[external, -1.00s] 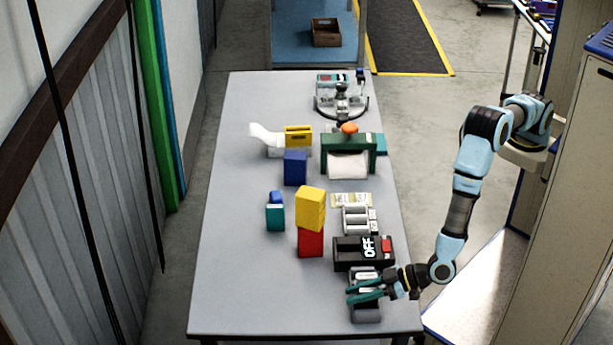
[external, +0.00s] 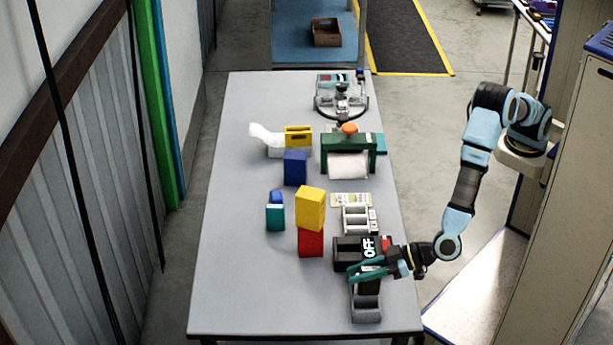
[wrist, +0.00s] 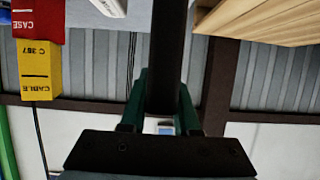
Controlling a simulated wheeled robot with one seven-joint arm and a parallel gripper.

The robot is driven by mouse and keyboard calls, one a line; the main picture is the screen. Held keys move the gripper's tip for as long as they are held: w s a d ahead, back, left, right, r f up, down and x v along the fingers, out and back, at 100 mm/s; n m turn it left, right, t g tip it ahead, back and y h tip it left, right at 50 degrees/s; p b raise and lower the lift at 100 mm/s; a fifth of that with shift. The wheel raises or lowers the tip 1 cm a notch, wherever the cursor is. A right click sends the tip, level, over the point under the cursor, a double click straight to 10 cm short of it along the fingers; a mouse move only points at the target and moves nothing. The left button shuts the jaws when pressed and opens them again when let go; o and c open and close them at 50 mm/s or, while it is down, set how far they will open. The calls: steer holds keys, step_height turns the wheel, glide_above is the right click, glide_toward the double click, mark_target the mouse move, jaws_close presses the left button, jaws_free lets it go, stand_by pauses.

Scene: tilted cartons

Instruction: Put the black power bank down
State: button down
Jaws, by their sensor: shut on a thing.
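The black power bank (wrist: 168,55) shows in the wrist view as a dark upright slab between the two green fingers. My gripper (wrist: 160,105) is shut on it. In the external view my gripper (external: 355,272) reaches in from the right, close to the black box marked OFF and over the far part of a grey holder (external: 367,316) near the table's front right. The fingers and shadow hide much of the power bank there; I cannot tell whether it touches the holder.
The black OFF box (external: 345,246) stands just behind my gripper. A red box (external: 311,243) with a yellow box (external: 310,208) on top stands left of it. A grey rack (external: 355,219) lies behind. The table's front left (external: 250,295) is clear.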

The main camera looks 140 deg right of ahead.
steer(key=w+d+r+m+g+h+b, duration=0.3)
steer(key=w+d+r+m+g+b, duration=0.15)
steer(key=w+d+b, duration=0.3)
steer(key=s+d+f+m+g+b, duration=0.3)
steer(key=s+d+m+g+b, duration=0.15)
steer(key=d, duration=0.35)
steer(key=shift+g+h, duration=0.3)
steer(key=shift+h, duration=0.2)
steer(key=shift+s+d+f+b, duration=0.15)
steer(key=shift+f+b, duration=0.15)
steer(key=shift+f, duration=2.15)
steer(key=shift+s+d+f+b, duration=0.1)
steer(key=shift+f+b, duration=0.15)
steer(key=shift+f, duration=2.2)
steer(key=shift+f, duration=0.2)
steer(key=c, duration=0.6)
jaws_free()
steer(key=shift+c, duration=0.2)
